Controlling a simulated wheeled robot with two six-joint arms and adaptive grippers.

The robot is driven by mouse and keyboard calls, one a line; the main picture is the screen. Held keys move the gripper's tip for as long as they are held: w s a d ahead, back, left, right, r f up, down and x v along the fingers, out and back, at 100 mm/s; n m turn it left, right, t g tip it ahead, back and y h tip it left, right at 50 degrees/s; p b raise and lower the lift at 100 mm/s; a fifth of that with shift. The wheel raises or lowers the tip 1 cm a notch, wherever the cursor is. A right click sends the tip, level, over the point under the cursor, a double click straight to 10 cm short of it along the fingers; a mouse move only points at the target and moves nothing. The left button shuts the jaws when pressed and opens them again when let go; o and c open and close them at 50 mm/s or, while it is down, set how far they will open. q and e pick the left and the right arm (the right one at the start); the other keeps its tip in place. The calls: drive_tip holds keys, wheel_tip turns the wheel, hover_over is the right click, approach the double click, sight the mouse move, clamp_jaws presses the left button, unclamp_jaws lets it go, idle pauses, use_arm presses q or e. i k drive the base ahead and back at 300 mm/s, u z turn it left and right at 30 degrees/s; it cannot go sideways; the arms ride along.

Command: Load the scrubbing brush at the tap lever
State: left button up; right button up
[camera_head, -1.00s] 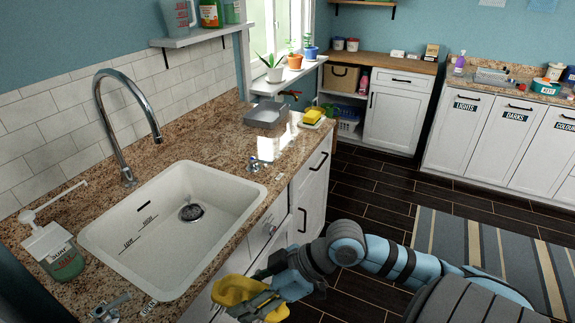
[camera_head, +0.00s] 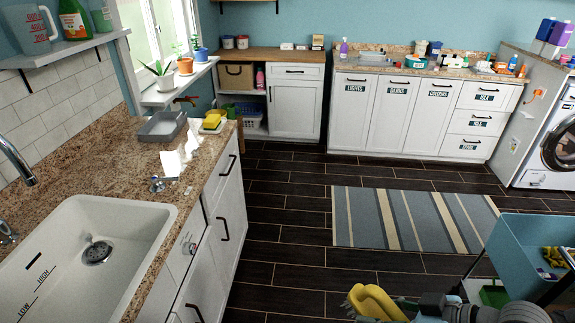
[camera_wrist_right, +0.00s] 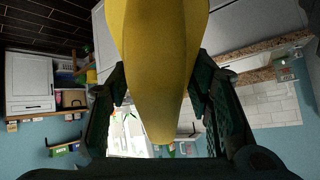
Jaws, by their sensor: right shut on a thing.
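My right gripper (camera_head: 398,308) is at the bottom edge of the head view, over the floor and away from the counter. It is shut on a smooth yellow object (camera_head: 370,302). In the right wrist view this yellow object (camera_wrist_right: 160,70) is long and tapered, between the two dark fingers (camera_wrist_right: 157,85). I see no bristles and cannot tell if it is the scrubbing brush. The sink's curved tap (camera_head: 18,160) is cut off at the left. My left gripper is not in view.
The granite counter (camera_head: 110,150) holds the white sink (camera_head: 130,235), a grey tray (camera_head: 162,126), a yellow sponge-like item (camera_head: 212,120) and a small metal fitting (camera_head: 160,184). A teal bin (camera_head: 520,240) stands at the right. The floor around the striped rug (camera_head: 410,218) is clear.

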sight(155, 181)
drive_tip(key=z, duration=0.6)
drive_tip(key=i, duration=3.35)
drive_tip(key=u, duration=2.7)
